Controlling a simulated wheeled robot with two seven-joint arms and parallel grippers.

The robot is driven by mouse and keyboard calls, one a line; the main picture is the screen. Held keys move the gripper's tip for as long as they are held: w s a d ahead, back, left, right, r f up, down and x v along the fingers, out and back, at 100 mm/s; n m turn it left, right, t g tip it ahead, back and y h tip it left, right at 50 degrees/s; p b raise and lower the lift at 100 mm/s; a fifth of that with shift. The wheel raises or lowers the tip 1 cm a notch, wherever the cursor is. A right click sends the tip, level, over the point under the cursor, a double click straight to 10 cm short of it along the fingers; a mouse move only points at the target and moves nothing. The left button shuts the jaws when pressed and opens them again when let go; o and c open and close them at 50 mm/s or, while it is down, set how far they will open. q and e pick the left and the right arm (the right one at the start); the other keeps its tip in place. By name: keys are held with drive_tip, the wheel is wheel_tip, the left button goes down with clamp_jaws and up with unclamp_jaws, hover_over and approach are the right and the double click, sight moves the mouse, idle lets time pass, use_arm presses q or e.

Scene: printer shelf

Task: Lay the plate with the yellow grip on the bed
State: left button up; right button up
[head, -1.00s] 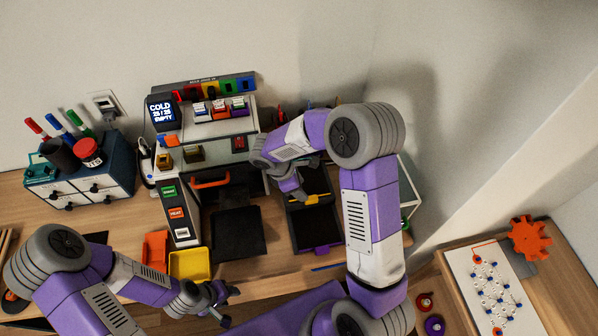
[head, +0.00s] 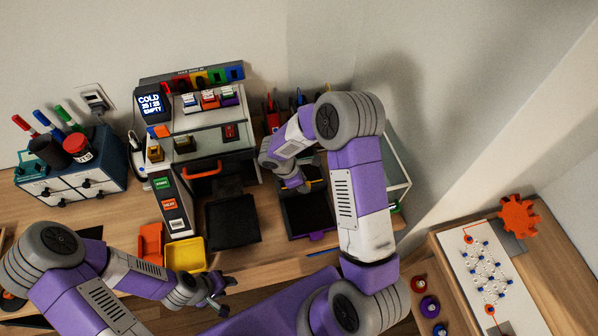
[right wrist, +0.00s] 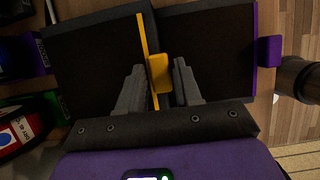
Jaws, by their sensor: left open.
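The plate with the yellow grip is a dark panel (right wrist: 95,50) with a yellow edge strip in the right wrist view. Its yellow grip (right wrist: 159,73) sits between the fingers of my right gripper (right wrist: 158,88), which look open with slight gaps. In the head view my right gripper (head: 300,186) is low over the holder right of the printer, and my arm partly hides the plate. The black bed (head: 233,222) lies in front of the printer (head: 215,145), with no plate seen on it. My left gripper (head: 221,296) is open and empty near the table's front edge.
A second dark plate (right wrist: 210,45) with a purple grip (right wrist: 269,50) lies beside the yellow one. Yellow (head: 187,254) and orange (head: 151,242) bins stand left of the bed. The printer's screen reads COLD and EMPTY. A drawer cabinet (head: 72,180) stands at the left.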

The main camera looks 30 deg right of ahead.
clamp_jaws()
drive_tip(key=shift+r, duration=0.1)
